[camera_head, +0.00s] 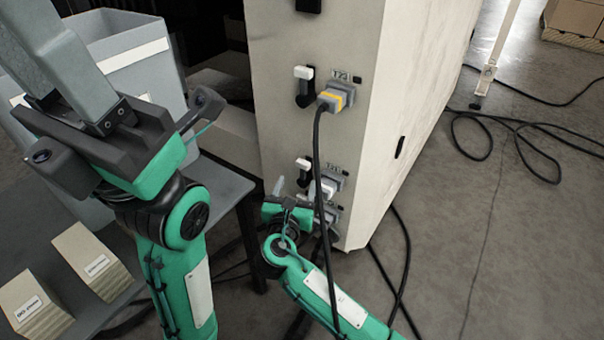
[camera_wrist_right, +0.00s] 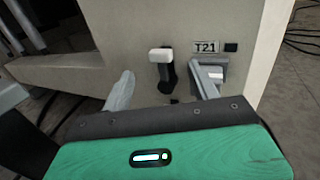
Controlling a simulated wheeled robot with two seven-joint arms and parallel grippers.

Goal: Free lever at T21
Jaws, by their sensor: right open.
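The lever at T21 (camera_wrist_right: 161,56) has a white handle on a black base, left of the T21 label (camera_wrist_right: 206,47) on the pale cabinet face; it also shows in the head view (camera_head: 303,164). A grey plug or socket (camera_wrist_right: 213,73) sits below the label, partly hidden by a finger. My right gripper (camera_wrist_right: 163,82) is open and empty, its fingers either side of the lever in the picture; I see no contact. In the head view it (camera_head: 298,197) is low before the cabinet. My left gripper (camera_head: 62,70) is large at upper left; its jaw gap is unclear.
Above is a T23 socket with a grey-and-yellow plug (camera_head: 338,97), its black cable hanging past the right gripper, and another white-handled lever (camera_head: 304,73). A grey bin (camera_head: 130,45) and labelled blocks (camera_head: 95,262) stand at left. Cables lie on the floor at right.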

